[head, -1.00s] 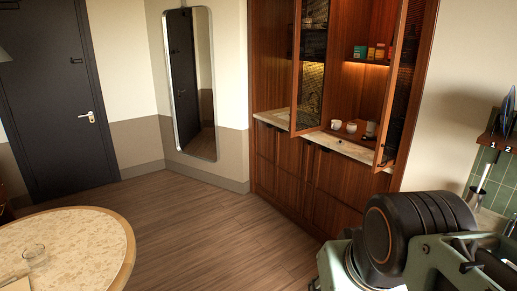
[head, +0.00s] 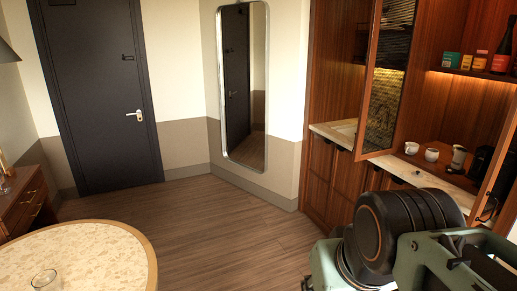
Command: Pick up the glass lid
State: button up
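I cannot pick out a glass lid for certain. A small clear glass object (head: 44,281) stands on the round table at the lower left in the head view. It is partly cut by the bottom edge, and I cannot tell whether it is a lid or a drinking glass. My arm fills the lower right corner. My gripper's fingertips cannot be made out, and nothing held is visible.
The round table (head: 95,240) is at the lower left, a wooden drawer unit (head: 22,205) behind it. Open floor (head: 215,235) lies between table and cabinet. The cabinet's glass doors (head: 384,90) stand open. White cups (head: 432,155) and a pale jug (head: 458,157) are on its counter.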

aim_at(417, 173)
jog(key=i+z, duration=0.25)
jog(key=i, duration=0.3)
jog(key=i+j+z, duration=0.25)
jog(key=i, duration=0.25)
jog(key=i+l+z, duration=0.15)
jog(key=i+z, duration=0.25)
jog(key=i+j+z, duration=0.1)
jog(key=i+z, duration=0.25)
jog(key=i, duration=0.2)
jog(key=i+z, duration=0.25)
jog(key=i, duration=0.3)
jog(key=i+z, duration=0.25)
jog(key=i, duration=0.35)
jog(key=i+j+z, duration=0.15)
jog(key=z, duration=0.35)
jog(key=i, duration=0.35)
